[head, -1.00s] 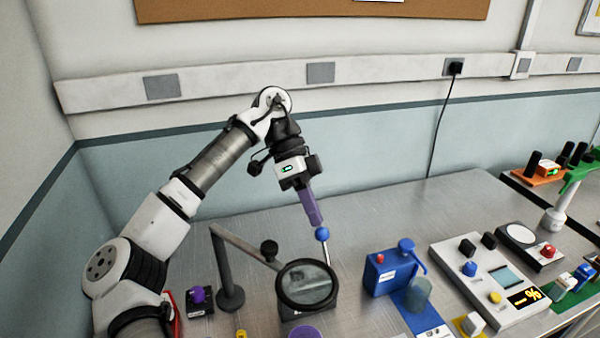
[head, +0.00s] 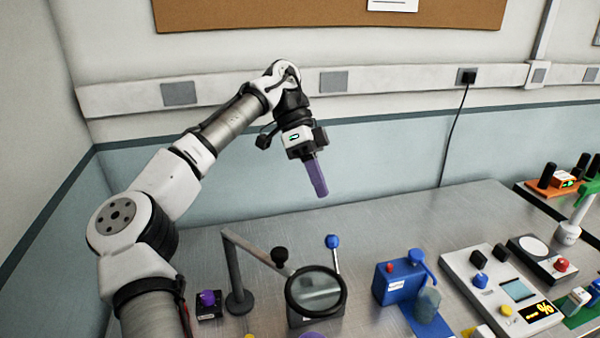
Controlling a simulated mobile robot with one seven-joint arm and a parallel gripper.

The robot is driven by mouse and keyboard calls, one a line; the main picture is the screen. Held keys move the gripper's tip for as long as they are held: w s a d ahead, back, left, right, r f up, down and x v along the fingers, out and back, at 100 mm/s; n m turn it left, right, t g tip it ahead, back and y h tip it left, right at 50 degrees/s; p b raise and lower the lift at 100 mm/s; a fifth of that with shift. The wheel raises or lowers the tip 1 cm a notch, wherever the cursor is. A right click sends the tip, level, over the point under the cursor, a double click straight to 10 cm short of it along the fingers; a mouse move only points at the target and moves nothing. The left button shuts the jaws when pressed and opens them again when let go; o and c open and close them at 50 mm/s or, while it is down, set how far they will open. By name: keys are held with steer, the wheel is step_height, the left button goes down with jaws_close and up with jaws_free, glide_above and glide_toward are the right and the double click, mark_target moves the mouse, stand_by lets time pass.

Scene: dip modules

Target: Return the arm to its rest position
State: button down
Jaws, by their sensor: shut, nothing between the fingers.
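My gripper (head: 319,188) hangs from my arm at the upper middle of the head view, in front of the wall. Its purple fingers point down and are closed together with nothing between them. It is raised above the table and apart from everything on it. Below it stands a thin rod with a blue ball top (head: 332,242), untouched. My arm reaches up from the lower left and bends down at the top.
A magnifier on a stand (head: 316,290) is below my gripper. A blue device (head: 402,279), a grey panel with buttons (head: 503,292) and a purple-knobbed box (head: 208,304) stand on the metal table (head: 380,226). The air around my gripper is clear.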

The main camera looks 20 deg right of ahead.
steer(key=s+a+f, duration=0.2)
steer(key=s+f, duration=0.5)
steer(key=f, duration=0.1)
steer(key=shift+a, duration=0.2)
stand_by(0.6)
